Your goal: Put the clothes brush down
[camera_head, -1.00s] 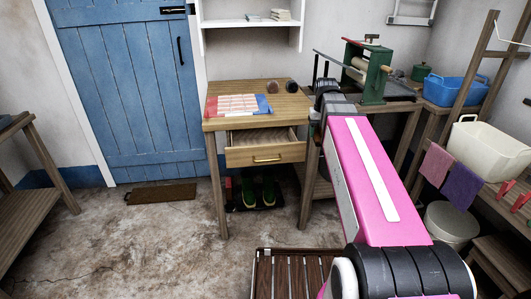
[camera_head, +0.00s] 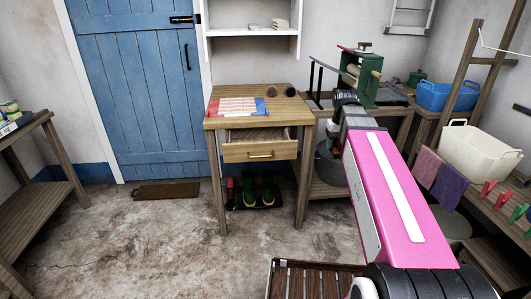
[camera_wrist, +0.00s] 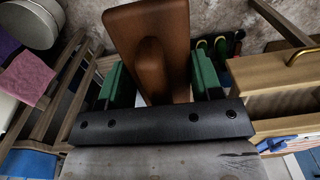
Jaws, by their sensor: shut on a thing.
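The clothes brush (camera_wrist: 145,30), brown wood with a long back and a raised grip, fills the upper middle of the wrist view. My gripper (camera_wrist: 162,78) is shut on it, with one green finger on each side. The brush is held in the air; its bristles do not show. In the head view my pink arm reaches forward on the right, and its grey end hides the gripper and the brush.
A small wooden table (camera_head: 220,122) has its drawer (camera_head: 262,152) pulled open. A red, white and blue cloth (camera_head: 237,106) and two small round things lie on top. Green boots (camera_head: 257,188) stand below. A slatted wooden piece (camera_head: 310,280) is in front.

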